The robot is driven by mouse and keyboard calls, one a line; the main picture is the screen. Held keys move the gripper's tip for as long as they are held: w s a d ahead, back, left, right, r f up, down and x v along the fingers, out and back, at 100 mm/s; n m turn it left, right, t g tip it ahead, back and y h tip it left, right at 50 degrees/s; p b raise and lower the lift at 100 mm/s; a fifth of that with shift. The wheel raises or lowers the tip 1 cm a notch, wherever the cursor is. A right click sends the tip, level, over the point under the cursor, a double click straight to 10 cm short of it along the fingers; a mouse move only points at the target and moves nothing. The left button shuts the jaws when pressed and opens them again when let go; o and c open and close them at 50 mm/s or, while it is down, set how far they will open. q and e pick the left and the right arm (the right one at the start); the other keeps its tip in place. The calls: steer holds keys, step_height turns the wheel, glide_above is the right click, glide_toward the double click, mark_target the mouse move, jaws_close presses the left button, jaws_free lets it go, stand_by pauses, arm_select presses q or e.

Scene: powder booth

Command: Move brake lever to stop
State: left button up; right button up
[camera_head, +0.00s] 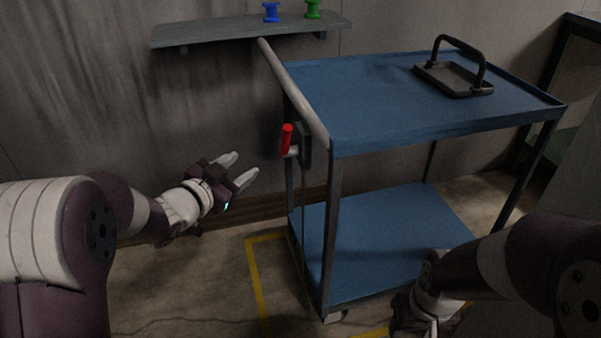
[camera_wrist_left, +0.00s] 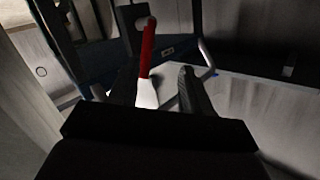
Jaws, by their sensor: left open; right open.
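The brake lever (camera_head: 286,138) has a red grip and points up from a dark bracket on the cart's left end, below the handle bar. My left gripper (camera_head: 246,165) is open, to the left of the lever and slightly lower, with its fingers pointing toward it and a gap between. In the left wrist view the red lever (camera_wrist_left: 148,48) appears ahead, between the two dark fingers (camera_wrist_left: 160,88), with a pale part at its lower end. My right gripper (camera_head: 426,318) is low at the bottom edge, in front of the cart; its fingers are barely visible.
The blue two-shelf cart (camera_head: 390,104) carries a black-handled frame (camera_head: 455,78) on top. Its grey handle bar (camera_head: 295,94) slopes above the lever. A wall shelf (camera_head: 240,29) holds a blue spool (camera_head: 271,12) and a green spool (camera_head: 312,9). Yellow tape (camera_head: 256,285) marks the floor.

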mark_target(284, 134)
arm_select(q)
steer(key=w+d+r+h+b, duration=0.1)
steer(key=w+d, duration=0.2)
steer(key=w+d+r+m+h+b, duration=0.1)
steer(key=w+d, duration=0.2)
steer(key=w+d+r+h+b, duration=0.1)
steer(key=w+d, duration=0.1)
steer(key=d, duration=0.1)
steer(key=shift+w+d+r+m+b, duration=0.15)
steer(key=shift+w+m+b, duration=0.15)
steer(key=shift+w+b, duration=0.1)
steer(key=shift+w+d+r, duration=0.1)
steer(key=shift+w+d, duration=0.1)
steer(key=shift+w, duration=0.15)
jaws_close()
